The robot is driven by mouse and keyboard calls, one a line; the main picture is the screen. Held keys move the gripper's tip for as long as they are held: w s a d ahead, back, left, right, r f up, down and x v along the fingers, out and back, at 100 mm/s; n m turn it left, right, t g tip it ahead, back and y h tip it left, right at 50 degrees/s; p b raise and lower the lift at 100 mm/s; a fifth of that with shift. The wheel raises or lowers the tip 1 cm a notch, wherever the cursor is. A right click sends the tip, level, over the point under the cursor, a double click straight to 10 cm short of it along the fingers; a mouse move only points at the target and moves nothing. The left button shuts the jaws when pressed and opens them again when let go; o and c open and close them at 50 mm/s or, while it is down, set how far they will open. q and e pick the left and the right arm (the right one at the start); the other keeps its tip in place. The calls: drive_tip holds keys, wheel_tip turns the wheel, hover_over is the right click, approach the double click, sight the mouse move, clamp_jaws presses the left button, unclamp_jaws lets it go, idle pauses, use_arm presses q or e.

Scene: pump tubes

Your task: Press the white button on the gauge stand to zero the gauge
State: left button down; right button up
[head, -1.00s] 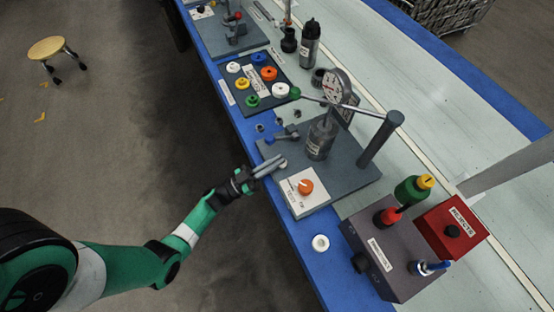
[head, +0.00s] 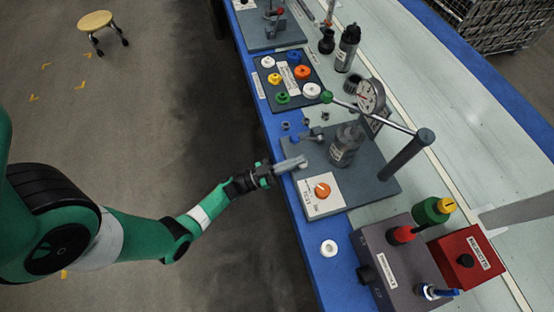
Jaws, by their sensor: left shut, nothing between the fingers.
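A dark grey cylinder (head: 346,146) stands on the plate below the gauge. The small pale button (head: 303,166) is near the plate's left edge and is partly hidden by my fingertips. My left gripper (head: 302,161) is shut and empty, with its fingertips over or beside this button. I cannot tell whether they touch it. My right gripper is not in view.
A white box (head: 318,207) with an orange knob sits at the plate's near corner. A white ring (head: 329,249) lies on the blue table edge. A grey box (head: 402,270) and a red box (head: 464,261) stand to the right. A tray of coloured parts (head: 274,94) lies behind.

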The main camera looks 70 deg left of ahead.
sight(297, 155)
use_arm(q)
wheel_tip(297, 155, up, 4)
drive_tip(key=p, duration=0.2)
drive_tip(key=shift+s+r+p, duration=0.1)
drive_tip(key=shift+r+p, duration=0.1)
drive_tip(key=shift+p, duration=0.2)
drive_tip(key=v, duration=1)
drive_tip(key=shift+f, duration=0.3)
drive_tip(key=shift+a, duration=0.1)
